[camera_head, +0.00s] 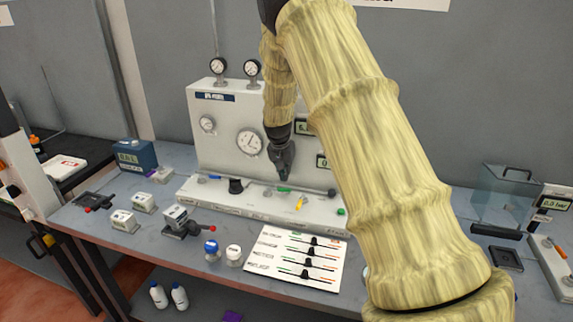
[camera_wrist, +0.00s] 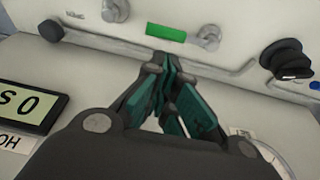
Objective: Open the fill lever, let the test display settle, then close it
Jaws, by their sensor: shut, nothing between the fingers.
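A white test panel (camera_head: 222,130) with gauges stands at the back of the bench, with levers on its front ledge. A lever with a green handle (camera_head: 283,189) lies on the ledge; the handle also shows in the wrist view (camera_wrist: 166,33), crosswise between two metal fittings. A yellow-handled lever (camera_head: 300,203) is to its right. I cannot read which is the fill lever. My gripper (camera_head: 281,174) is shut and empty, its fingertips (camera_wrist: 163,66) close to the green handle; I cannot tell if they touch. A display (camera_wrist: 28,106) reads 0 s, upside down in the wrist view.
A black knob (camera_head: 236,186) stands left of the green handle. A white card with sliders (camera_head: 262,262), a red-tipped lever device (camera_head: 186,226) and two small jars are in front of the panel. A clear box (camera_head: 507,190) stands at the right. My arm hides the panel's right side.

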